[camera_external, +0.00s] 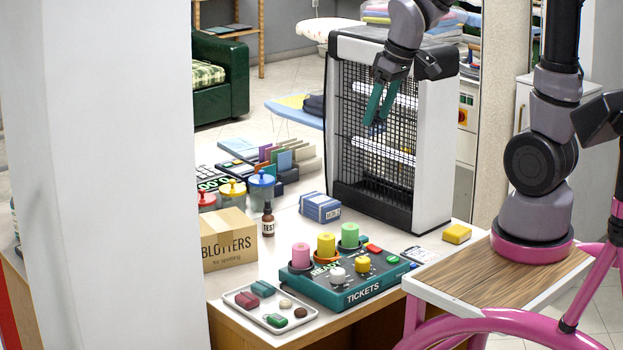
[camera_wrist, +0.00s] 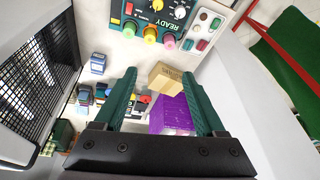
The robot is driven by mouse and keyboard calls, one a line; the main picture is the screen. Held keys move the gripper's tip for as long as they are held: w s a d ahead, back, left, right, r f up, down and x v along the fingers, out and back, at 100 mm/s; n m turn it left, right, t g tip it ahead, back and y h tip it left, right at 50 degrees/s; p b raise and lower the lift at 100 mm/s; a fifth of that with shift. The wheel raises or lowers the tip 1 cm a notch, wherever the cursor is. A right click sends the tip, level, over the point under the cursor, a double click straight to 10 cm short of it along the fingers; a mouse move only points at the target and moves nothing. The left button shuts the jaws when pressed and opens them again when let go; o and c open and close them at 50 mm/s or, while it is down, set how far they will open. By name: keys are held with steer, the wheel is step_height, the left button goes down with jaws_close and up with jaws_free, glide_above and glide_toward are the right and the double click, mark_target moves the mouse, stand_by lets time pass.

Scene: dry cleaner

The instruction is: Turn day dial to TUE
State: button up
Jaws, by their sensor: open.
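The green ticket console (camera_external: 335,291), marked TICKETS and READY, lies on the counter's front part. It carries a white knob (camera_external: 338,275) and a yellow knob (camera_external: 362,265); their markings are too small to read, so I cannot tell which is the day dial. My gripper (camera_external: 376,119) is open and empty, high above the counter in front of the grille unit, well apart from the console. Its green fingers are spread in the wrist view (camera_wrist: 159,76).
Pink, yellow and green cylinders (camera_external: 326,245) stand along the console's back. A BLOTTERS box (camera_external: 229,240), brown bottle (camera_external: 268,220) and blue box (camera_external: 319,207) stand behind it. A small tray (camera_external: 241,301) lies left. The tall grille unit (camera_external: 433,150) stands at the back. A purple block (camera_wrist: 171,116) shows below.

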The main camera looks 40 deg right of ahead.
steer(key=w+a+f+n+g, duration=0.2)
steer(key=w+a+f+n, duration=0.15)
steer(key=f, duration=0.75)
steer(key=n+g+h, duration=0.1)
steer(key=n+g, duration=0.1)
steer(key=n, duration=0.3)
glide_above(338, 270)
step_height(338, 270, down, 14)
step_height(338, 270, down, 10)
steer(key=shift+a+r, duration=0.1)
steer(key=shift+r, duration=0.15)
jaws_close()
